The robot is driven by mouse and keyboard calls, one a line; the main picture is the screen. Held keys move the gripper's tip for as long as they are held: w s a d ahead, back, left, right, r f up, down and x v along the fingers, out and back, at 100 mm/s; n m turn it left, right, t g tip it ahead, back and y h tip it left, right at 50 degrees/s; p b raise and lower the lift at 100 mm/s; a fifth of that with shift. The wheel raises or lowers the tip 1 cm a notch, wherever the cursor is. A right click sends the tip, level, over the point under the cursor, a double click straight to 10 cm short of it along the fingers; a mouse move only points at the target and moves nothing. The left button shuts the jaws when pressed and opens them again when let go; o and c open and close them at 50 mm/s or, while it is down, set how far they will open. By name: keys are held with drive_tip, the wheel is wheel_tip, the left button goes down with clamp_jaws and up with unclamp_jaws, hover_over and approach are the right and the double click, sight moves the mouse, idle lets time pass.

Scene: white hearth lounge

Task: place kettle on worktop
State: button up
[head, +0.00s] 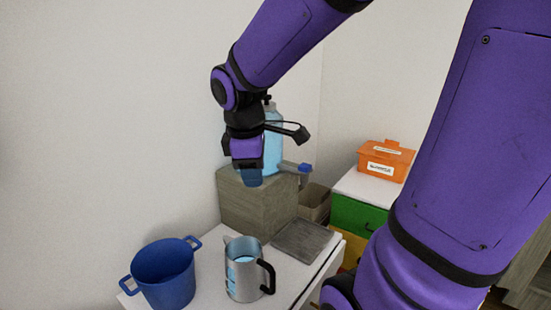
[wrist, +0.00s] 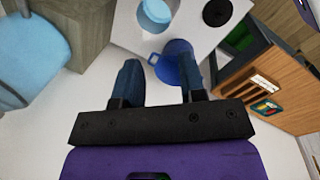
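A metal jug with a black handle (head: 245,280), the likeliest kettle, stands upright on the white tabletop (head: 207,300). Light blue contents show inside it. What looks like its round opening with light blue inside (wrist: 155,12) shows at the top of the wrist view. My gripper (head: 250,178) points down above and behind the jug, in front of the light blue bottle. In the wrist view my gripper (wrist: 160,78) has its two blue fingers apart with nothing held between them. I cannot tell for certain which surface is the worktop.
A blue two-handled pot (head: 165,275) stands left of the jug. A grey-brown block (head: 240,208) carries the light blue bottle (head: 273,140) with a tap. A dark grey slab (head: 302,240) lies right of the jug. An orange box (head: 386,160) sits on a drawer unit at right.

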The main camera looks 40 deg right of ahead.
drive_tip(key=s+a+r+m+t+y, duration=0.2)
drive_tip(key=s+r+m, duration=0.4)
drive_tip(key=s+m, duration=0.3)
drive_tip(key=shift+s+a+r+t, duration=0.4)
drive_tip(key=shift+s+a+t, duration=0.15)
drive_tip(key=shift+t, duration=0.75)
